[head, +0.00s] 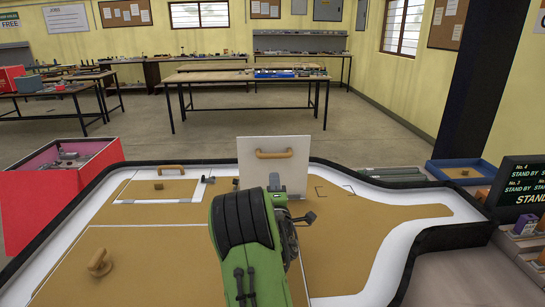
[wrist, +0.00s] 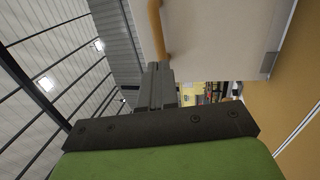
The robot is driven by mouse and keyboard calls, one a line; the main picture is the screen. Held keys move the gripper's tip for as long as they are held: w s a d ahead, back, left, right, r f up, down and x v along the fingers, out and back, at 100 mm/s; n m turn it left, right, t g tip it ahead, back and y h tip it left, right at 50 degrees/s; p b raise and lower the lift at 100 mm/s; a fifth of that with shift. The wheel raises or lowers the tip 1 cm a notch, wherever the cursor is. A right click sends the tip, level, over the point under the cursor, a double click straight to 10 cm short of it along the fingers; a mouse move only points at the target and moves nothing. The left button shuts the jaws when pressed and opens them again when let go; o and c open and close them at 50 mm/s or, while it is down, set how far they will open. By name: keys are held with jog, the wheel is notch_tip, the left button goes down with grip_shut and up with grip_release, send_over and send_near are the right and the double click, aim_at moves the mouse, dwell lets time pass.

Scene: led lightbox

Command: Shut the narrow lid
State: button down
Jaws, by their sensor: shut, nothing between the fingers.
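The one raised lid, which I take for the narrow lid (head: 272,163), is a pale panel standing upright on the tan worktop, with a wooden bar handle near its top. My gripper (head: 276,183) is in front of its lower part in the head view, and the arm hides the lid's bottom edge. In the wrist view, the shut, empty fingers (wrist: 159,82) point toward the pale lid (wrist: 215,35). The wooden handle (wrist: 157,30) is just beyond the fingertips there. I cannot tell whether they touch.
The worktop (head: 345,240) has a raised black rim with a white band. A flat panel with a wooden handle (head: 171,168) lies at back left. A wooden knob handle (head: 99,263) stands at front left. A red bin (head: 60,190) and a blue tray (head: 462,172) flank the worktop.

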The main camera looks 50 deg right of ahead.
aim_at(272, 156)
jog(key=p+x, duration=0.1)
jog(key=x, duration=0.1)
jog(key=p+x, duration=0.1)
jog(key=p, duration=0.1)
jog(key=p+x, duration=0.2)
jog(key=shift+w+d+r, duration=0.2)
jog(key=shift+r, duration=0.2)
jog(key=shift+w+d+f+p, duration=0.1)
jog(key=shift+w+d+p, duration=0.3)
jog(key=shift+w+d, duration=0.1)
